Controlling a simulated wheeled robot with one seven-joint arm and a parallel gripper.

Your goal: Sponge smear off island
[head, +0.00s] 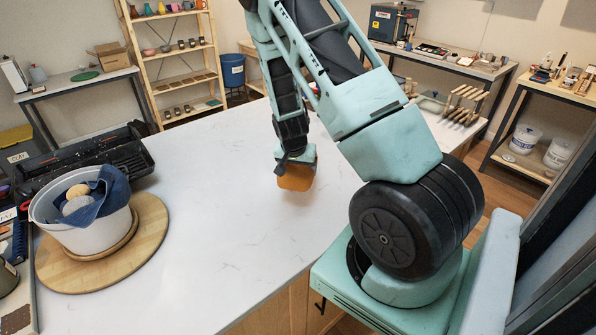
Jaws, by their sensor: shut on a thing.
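My gripper (296,160) points down over the far right part of the white island (215,230). It is shut on an orange-brown sponge (296,178), which is at or just above the island top; I cannot tell if it touches. My arm hides part of the island behind it. I see no clear smear on the visible top, only faint grey veins. Any mark under the sponge is hidden.
A white bucket (84,232) with a blue cloth (103,190) and sponges stands on a round wooden board (152,240) at the left. A black tool tray (128,152) lies behind it. Wooden tools (462,108) lie at the far right. The island's middle is clear.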

